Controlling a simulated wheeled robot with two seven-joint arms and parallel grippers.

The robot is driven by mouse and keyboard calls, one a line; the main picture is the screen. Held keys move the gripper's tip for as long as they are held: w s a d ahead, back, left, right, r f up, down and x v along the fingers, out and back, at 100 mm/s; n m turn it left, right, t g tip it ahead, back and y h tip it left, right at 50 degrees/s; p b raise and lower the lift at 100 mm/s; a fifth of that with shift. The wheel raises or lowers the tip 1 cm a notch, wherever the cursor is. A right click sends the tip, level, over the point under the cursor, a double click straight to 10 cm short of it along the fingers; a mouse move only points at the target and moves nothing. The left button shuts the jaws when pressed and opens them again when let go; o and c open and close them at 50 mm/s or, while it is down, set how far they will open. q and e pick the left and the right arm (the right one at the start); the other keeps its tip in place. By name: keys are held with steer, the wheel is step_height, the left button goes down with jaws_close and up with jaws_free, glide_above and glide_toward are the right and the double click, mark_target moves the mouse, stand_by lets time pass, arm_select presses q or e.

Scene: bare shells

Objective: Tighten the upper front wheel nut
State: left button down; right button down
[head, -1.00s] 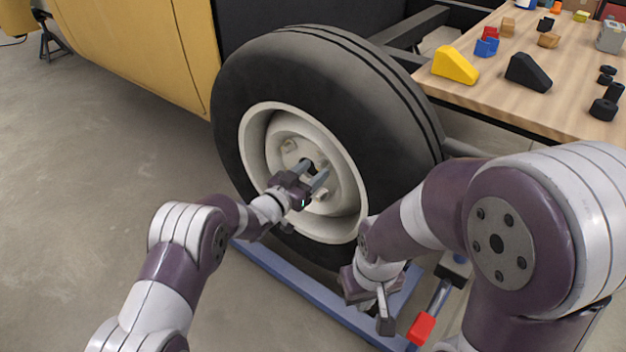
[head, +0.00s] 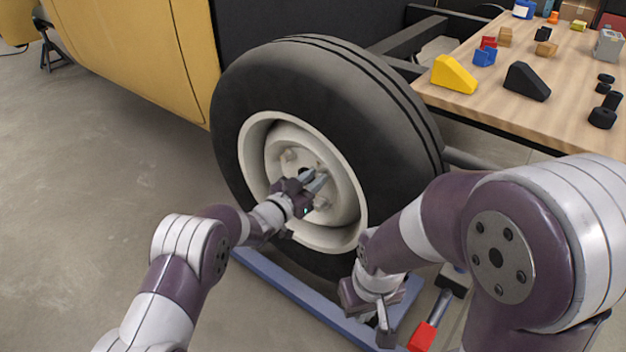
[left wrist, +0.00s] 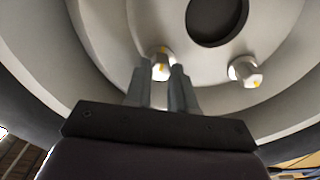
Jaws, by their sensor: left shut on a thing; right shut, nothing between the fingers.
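The wheel has a black tyre (head: 400,150) and a cream rim (head: 262,135) with a dark round hub hole, which also shows in the left wrist view (left wrist: 216,18). My left gripper (head: 319,176) reaches into the rim from the left, shut on a wheel nut beside the hub hole. In the left wrist view this pale nut with a yellow mark (left wrist: 161,62) sits between my left fingertips (left wrist: 160,80). A second wheel nut (left wrist: 245,71) is free to its right. Another nut (head: 321,203) shows below the gripper. My right gripper (head: 385,330) is shut and empty, low right of the wheel.
A blue beam (head: 290,287) lies under the wheel. A red-ended handle (head: 422,336) is beside my right gripper. The wooden table (head: 560,108) at the right carries a yellow wedge (head: 454,74), a black wedge (head: 527,81) and small parts.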

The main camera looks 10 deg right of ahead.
arm_select(q)
steer(key=shift+f+m+b, duration=0.15)
steer(key=shift+m+b, duration=2.05)
steer(key=shift+m, duration=3.65)
steer(key=shift+f+m+b, duration=0.1)
steer(key=shift+m+b, duration=2.05)
steer(key=shift+m, duration=3.7)
steer(key=shift+r, duration=0.1)
steer(key=c, duration=0.9)
jaws_free()
steer(key=shift+c, duration=0.2)
steer(key=shift+s+r, duration=0.1)
